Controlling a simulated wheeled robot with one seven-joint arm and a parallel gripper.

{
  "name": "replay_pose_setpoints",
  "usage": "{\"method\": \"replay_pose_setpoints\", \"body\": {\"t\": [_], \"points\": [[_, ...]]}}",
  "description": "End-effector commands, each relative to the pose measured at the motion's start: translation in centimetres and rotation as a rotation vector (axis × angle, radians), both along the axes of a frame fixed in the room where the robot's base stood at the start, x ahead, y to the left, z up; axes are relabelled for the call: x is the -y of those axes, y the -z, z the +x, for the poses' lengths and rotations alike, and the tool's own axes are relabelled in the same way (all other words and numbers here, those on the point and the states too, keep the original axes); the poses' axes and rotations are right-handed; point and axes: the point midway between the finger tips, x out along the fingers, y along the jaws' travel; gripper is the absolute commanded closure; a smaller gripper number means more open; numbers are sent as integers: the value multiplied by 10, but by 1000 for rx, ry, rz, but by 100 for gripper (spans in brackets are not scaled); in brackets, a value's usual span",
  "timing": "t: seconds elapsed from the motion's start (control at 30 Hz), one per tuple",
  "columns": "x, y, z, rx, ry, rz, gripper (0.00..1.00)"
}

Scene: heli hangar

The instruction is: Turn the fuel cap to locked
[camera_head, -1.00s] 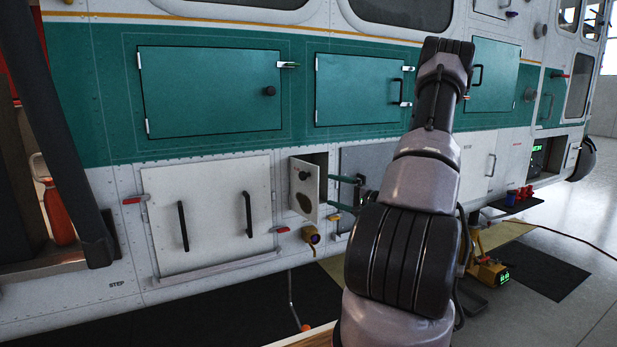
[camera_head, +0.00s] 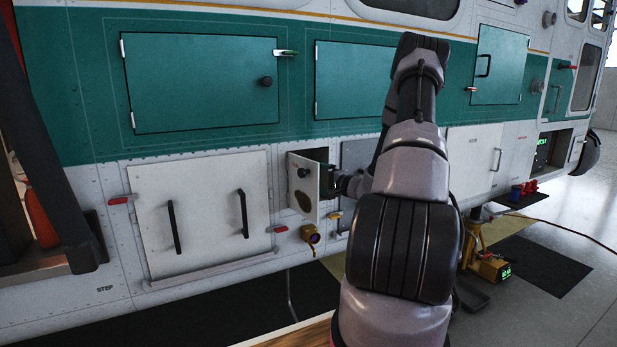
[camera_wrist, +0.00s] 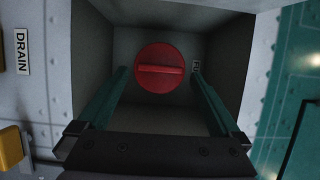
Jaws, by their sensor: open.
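The red round fuel cap (camera_wrist: 166,68) sits at the back of a grey recess in the wrist view. Its raised bar lies roughly level across the picture. My gripper (camera_wrist: 160,72) is open, with one green finger on each side of the cap and reaching into the recess. The fingers look apart from the cap; how deep they are is hard to tell. In the head view the small open door (camera_head: 304,187) stands out from the fuselage, and the cap is hidden behind it and my arm.
A label (camera_wrist: 196,67) is partly hidden by the right finger. A DRAIN plate (camera_wrist: 22,52) and a yellow part (camera_wrist: 10,147) are at the left. A yellow fitting (camera_head: 311,236) sticks out below the door. The recess walls are close around my fingers.

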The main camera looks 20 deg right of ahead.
Motion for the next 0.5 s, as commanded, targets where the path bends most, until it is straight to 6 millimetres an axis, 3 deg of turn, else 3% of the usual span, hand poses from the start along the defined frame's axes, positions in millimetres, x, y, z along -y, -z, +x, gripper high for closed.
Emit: {"method": "replay_pose_setpoints", "body": {"t": [0.2, 0.47, 0.5], "points": [[-8, 0, 17, -1, 1, 2, 0], [-8, 0, 18, -1, 1, 2, 0], [-8, 0, 18, -1, 1, 2, 4]]}}
